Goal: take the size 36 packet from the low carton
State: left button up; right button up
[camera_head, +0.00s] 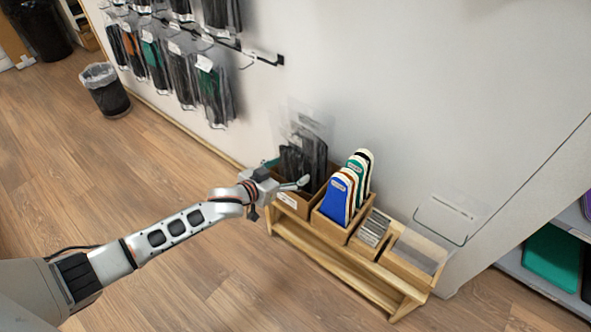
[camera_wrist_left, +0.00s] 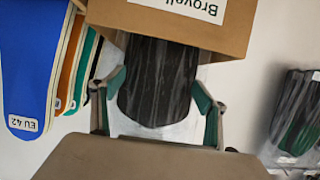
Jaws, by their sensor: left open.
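The low carton (camera_head: 292,204) stands at the left end of a wooden bench by the wall, with dark packets upright in it. In the left wrist view the carton (camera_wrist_left: 225,38) shows upside down at the top, with a white label. A dark packet (camera_wrist_left: 155,95) in a clear sleeve sticks out of it. My left gripper (camera_head: 288,172) is at the carton's top. Its green-padded fingers (camera_wrist_left: 160,92) are open, one on each side of the packet; I cannot tell whether they touch it. No size 36 mark is readable. My right gripper is out of view.
Beside the carton is a box of coloured insoles (camera_head: 340,193), blue in front, marked EU 42 in the wrist view. A box of grey pieces (camera_head: 373,230) and a low tray (camera_head: 412,262) follow. Packets hang on wall hooks (camera_head: 212,90). The floor in front of the bench is clear.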

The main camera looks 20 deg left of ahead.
aim_at(289, 159)
pick_arm(q)
jog(key=shift+r, duration=0.1)
jog(key=c, duration=1.2)
jog(key=shift+c, duration=0.2)
jog(key=shift+w+r, duration=0.1)
jog(key=shift+r, duration=0.3)
notch_tip(289, 159, up, 4)
jog(key=shift+w+f+p, duration=0.1)
jog(key=shift+w+p, duration=0.05)
jog(key=shift+p, duration=0.85)
notch_tip(289, 159, up, 8)
jog(key=p, duration=0.3)
jog(key=s+a+p, duration=0.2)
jog(key=s+a, duration=0.1)
jog(key=s, duration=0.5)
jog(key=s+a+p, duration=0.2)
jog(key=s+a, duration=0.1)
jog(key=s, duration=0.6)
jog(key=shift+s+f, duration=0.15)
jog(key=shift+f, duration=0.15)
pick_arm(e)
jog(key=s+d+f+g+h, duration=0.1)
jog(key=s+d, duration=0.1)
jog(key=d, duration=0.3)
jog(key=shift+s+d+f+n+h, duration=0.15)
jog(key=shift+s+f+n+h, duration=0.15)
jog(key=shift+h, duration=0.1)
